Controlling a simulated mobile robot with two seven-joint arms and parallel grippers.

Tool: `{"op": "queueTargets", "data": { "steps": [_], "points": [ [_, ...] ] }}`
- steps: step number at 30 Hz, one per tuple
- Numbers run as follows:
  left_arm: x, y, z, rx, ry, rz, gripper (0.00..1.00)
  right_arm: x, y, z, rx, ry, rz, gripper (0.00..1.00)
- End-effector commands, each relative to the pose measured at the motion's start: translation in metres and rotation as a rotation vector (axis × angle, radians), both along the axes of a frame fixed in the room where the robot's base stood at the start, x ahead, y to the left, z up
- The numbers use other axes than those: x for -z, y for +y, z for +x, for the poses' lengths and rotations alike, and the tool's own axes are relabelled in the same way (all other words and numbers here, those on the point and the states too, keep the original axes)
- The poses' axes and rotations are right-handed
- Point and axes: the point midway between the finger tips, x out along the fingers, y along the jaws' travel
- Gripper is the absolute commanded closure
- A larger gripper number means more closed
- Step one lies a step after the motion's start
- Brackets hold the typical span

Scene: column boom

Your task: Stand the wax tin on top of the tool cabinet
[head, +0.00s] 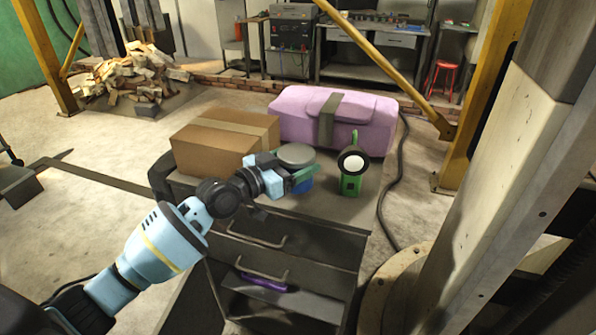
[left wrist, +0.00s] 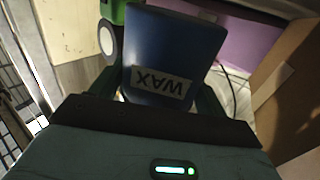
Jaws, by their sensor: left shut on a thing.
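The wax tin (head: 296,154) is blue with a grey lid. In the left wrist view the tin (left wrist: 172,50) fills the space between the fingers, its white WAX label upside down. My left gripper (head: 303,174) is shut on it. The tin looks upright, over the top of the dark grey tool cabinet (head: 345,208); whether its base touches the top is hidden by the gripper. My right gripper is not in view.
On the cabinet top stand a cardboard box (head: 225,138) left of the tin, a pink-purple case (head: 365,120) behind, and a green lamp (head: 352,180) close to the right. The front right of the top is clear. Drawers below stand partly open, one holding a purple item (head: 268,284).

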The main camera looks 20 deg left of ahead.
Motion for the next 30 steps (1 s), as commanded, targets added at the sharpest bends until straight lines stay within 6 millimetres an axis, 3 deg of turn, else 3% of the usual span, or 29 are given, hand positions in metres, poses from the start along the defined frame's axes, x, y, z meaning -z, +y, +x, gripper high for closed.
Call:
{"op": "queueTargets", "data": {
  "steps": [9, 16, 30],
  "points": [
    [-0.002, 0.001, 0.011, -0.002, -0.007, -0.002, 0.61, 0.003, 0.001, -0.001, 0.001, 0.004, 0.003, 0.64],
    [0.030, 0.001, 0.011, -0.001, -0.003, -0.002, 0.61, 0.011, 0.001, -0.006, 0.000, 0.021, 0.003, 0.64],
    [0.036, 0.001, 0.011, -0.002, -0.006, -0.002, 0.61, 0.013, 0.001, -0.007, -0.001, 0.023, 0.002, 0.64]
  ]
}}
